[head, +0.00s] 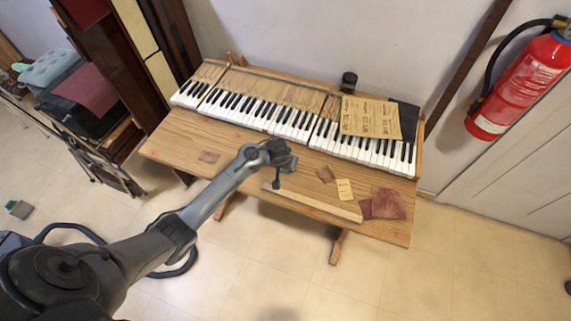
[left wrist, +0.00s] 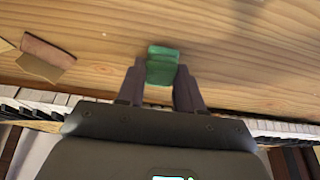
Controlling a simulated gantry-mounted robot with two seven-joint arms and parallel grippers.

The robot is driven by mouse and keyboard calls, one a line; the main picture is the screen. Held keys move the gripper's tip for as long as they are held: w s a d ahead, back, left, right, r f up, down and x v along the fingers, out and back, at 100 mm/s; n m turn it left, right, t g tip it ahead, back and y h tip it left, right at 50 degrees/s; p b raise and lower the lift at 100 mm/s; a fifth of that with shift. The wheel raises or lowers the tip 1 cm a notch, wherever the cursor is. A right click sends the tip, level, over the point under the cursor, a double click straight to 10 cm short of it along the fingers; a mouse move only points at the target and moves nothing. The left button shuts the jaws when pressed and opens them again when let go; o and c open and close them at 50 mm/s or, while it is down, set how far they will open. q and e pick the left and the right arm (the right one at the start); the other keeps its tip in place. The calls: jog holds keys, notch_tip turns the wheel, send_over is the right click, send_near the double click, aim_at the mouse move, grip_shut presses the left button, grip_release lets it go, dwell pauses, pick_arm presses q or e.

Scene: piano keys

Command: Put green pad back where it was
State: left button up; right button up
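My left gripper (head: 277,168) is over the front middle of the wooden table, in front of the keyboard. In the left wrist view the green pad (left wrist: 162,66) sits between the two fingertips of this gripper (left wrist: 160,80), which touch it on both sides. The pad sticks out past the tips. In the head view only a small bit of green shows by the gripper, mostly hidden by it. I cannot tell whether the pad touches the tabletop. My right gripper is in neither view.
The piano keyboard (head: 252,108) runs along the back of the table (head: 185,135). Papers (head: 370,117) and a dark jar (head: 348,82) are at its right. A wooden strip (head: 318,203), a yellow card (head: 345,190) and a reddish cloth (head: 385,204) lie at front right. A fire extinguisher (head: 520,85) hangs right.

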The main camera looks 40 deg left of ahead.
pick_arm(q)
jog(key=o, duration=0.4)
jog(key=p+v, duration=0.4)
jog(key=v, duration=0.7)
jog(key=s+d+r+m, duration=0.1)
jog(key=s+d, duration=0.3)
jog(key=s, duration=0.4)
jog(key=s+d+r+m+h, duration=0.1)
jog(key=s+d+m, duration=0.2)
jog(key=s, duration=0.6)
jog(key=s+d+r+m, duration=0.2)
jog(key=s+d, duration=0.4)
jog(key=s, duration=0.2)
jog(key=shift+s+g+h, duration=0.3)
jog(key=shift+s+g, duration=0.05)
jog(key=shift+g, duration=0.05)
jog(key=shift+p, duration=0.3)
notch_tip(320, 180, up, 24)
jog(key=p, duration=2.3)
jog(key=shift+f+p, duration=0.15)
jog(key=shift+p, duration=0.15)
